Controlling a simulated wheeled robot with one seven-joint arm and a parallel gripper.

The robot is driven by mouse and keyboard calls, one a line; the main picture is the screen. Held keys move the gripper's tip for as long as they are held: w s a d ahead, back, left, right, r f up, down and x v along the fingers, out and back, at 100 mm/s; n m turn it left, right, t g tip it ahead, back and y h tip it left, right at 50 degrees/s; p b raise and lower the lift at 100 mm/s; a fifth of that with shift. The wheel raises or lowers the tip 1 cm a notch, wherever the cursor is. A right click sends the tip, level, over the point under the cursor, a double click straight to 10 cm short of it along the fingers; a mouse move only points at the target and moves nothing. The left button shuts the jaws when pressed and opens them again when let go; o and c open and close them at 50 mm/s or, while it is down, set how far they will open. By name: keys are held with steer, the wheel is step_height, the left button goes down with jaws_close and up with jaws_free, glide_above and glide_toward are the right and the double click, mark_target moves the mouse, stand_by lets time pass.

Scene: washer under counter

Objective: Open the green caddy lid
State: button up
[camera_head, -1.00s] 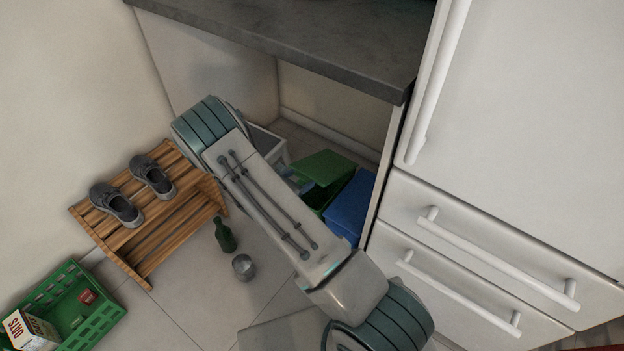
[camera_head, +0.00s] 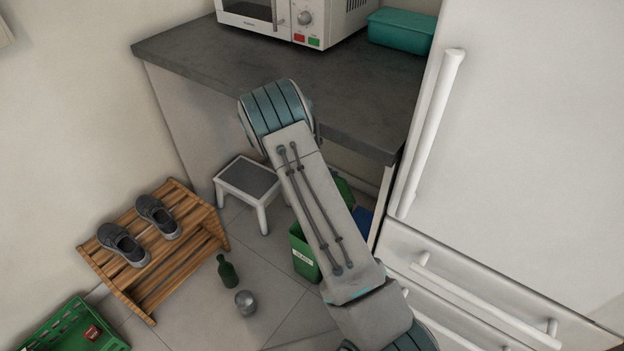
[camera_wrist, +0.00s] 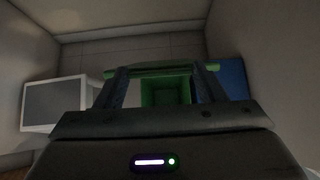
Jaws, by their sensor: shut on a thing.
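The green caddy (camera_head: 304,262) stands on the floor by the counter opening, its labelled front showing left of my arm in the head view. Its raised green lid (camera_head: 342,190) shows partly right of my arm, which hides the middle of the caddy. In the wrist view, I look down into the open green caddy (camera_wrist: 165,92). My gripper (camera_wrist: 163,72) has its two fingers either side of this opening and is shut on the lid, whose green edge (camera_wrist: 155,70) crosses at the fingertips. The exact contact is dark and hard to see.
A blue bin (camera_head: 364,222) stands right of the caddy, near the white drawers (camera_head: 470,290). A step stool (camera_head: 250,180) is to the left. A green bottle (camera_head: 227,271) and a metal can (camera_head: 246,302) stand on the floor. The counter (camera_head: 290,85) overhangs.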

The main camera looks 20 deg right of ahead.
steer(key=shift+w+d+r, duration=0.4)
steer(key=shift+w, duration=0.05)
steer(key=o, duration=1.4)
steer(key=shift+f, duration=0.1)
steer(key=shift+s+a, duration=0.1)
steer(key=p+v, duration=0.1)
steer(key=v, duration=1.2)
steer(key=shift+s+a+r+p, duration=0.15)
steer(key=shift+a+r+p, duration=0.1)
steer(key=shift+p, duration=0.15)
steer(key=shift+d, duration=0.15)
